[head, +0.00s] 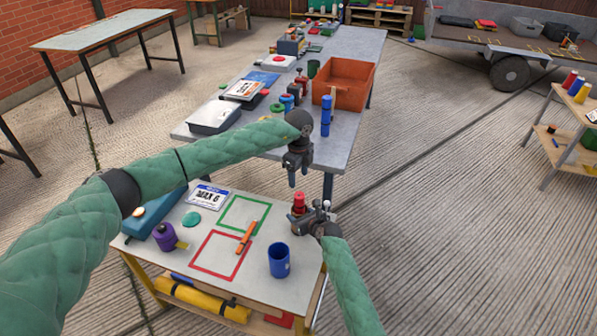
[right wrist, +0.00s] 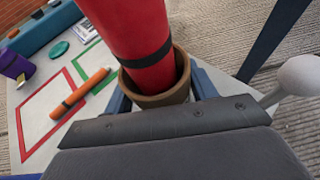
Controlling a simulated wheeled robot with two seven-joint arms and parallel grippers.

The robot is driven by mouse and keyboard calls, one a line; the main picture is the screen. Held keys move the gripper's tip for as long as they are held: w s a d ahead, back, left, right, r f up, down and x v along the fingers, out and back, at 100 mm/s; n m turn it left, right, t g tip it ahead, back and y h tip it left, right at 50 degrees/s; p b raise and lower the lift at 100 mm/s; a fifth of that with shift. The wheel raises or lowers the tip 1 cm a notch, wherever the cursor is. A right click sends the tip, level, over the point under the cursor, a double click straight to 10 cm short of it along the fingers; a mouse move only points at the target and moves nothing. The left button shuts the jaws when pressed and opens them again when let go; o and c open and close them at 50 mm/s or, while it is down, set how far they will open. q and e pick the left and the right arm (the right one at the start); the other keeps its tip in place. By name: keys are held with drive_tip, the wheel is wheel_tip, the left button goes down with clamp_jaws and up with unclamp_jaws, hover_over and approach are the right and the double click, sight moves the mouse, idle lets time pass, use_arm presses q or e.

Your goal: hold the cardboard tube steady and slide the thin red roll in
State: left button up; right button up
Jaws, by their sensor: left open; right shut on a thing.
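The cardboard tube (right wrist: 176,97) is brown and open at the top. My right gripper (head: 309,219) is shut on it at the right edge of the small work table; its blue fingers show on both sides of the tube in the right wrist view. The thin red roll (right wrist: 146,35), with a black band, stands with its lower end inside the tube mouth and its upper part sticking out. In the head view the red roll (head: 299,201) shows above my right gripper. My left gripper (head: 297,181) is open and empty, pointing down just above the roll, apart from it.
The small table (head: 200,245) bears a blue cup (head: 279,261), an orange stick (head: 246,238), red and green outlined squares, a purple container (head: 167,237) and a MAX 6 card (head: 207,196). A grey long table (head: 345,135) with an orange bin (head: 345,82) stands behind.

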drive_tip(key=o, duration=1.4)
